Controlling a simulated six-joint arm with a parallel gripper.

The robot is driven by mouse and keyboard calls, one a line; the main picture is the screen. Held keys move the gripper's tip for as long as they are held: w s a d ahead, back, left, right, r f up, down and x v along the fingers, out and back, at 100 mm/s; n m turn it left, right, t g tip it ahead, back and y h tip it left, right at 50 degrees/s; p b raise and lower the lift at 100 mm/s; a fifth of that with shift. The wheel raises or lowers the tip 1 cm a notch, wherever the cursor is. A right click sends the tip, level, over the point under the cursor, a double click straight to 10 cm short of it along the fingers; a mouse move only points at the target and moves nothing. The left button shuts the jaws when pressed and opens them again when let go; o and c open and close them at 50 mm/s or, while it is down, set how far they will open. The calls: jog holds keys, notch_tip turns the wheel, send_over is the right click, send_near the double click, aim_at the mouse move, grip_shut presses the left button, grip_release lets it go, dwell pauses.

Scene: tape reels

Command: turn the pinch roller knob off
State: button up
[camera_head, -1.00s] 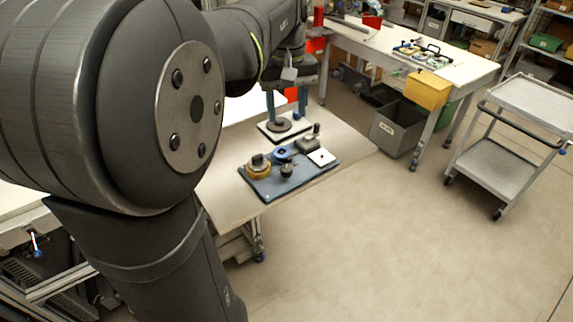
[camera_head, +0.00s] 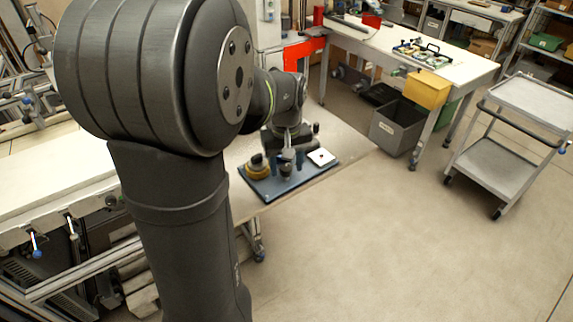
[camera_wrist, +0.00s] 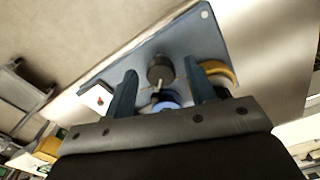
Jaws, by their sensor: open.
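The pinch roller knob appears to be the dark round knob (camera_wrist: 160,66) on the blue plate (camera_wrist: 185,40). A pale pointer or stem shows beside it in the wrist view. My gripper (camera_wrist: 160,72) is open, with one blue finger on each side of the knob in that view and visible gaps between. I cannot tell how far the fingertips are above it. In the head view my gripper (camera_head: 289,160) is low over the blue plate (camera_head: 262,190), close to the knob (camera_head: 286,170), and hides part of the plate.
A yellow reel (camera_head: 257,171) sits on the plate's left part. A blue reel (camera_wrist: 167,98) is beside the knob. A white square piece (camera_head: 321,157) is at the plate's right end. The table (camera_head: 345,140) is bare to the right of the plate.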

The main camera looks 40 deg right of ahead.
jog(key=shift+f, duration=0.25)
jog(key=c, duration=1)
jog(key=m, duration=0.5)
jog(key=shift+w+a+m, duration=0.1)
jog(key=shift+m, duration=0.3)
jog(key=m, duration=0.5)
jog(key=shift+w+m, duration=0.1)
jog(key=shift+m, duration=0.2)
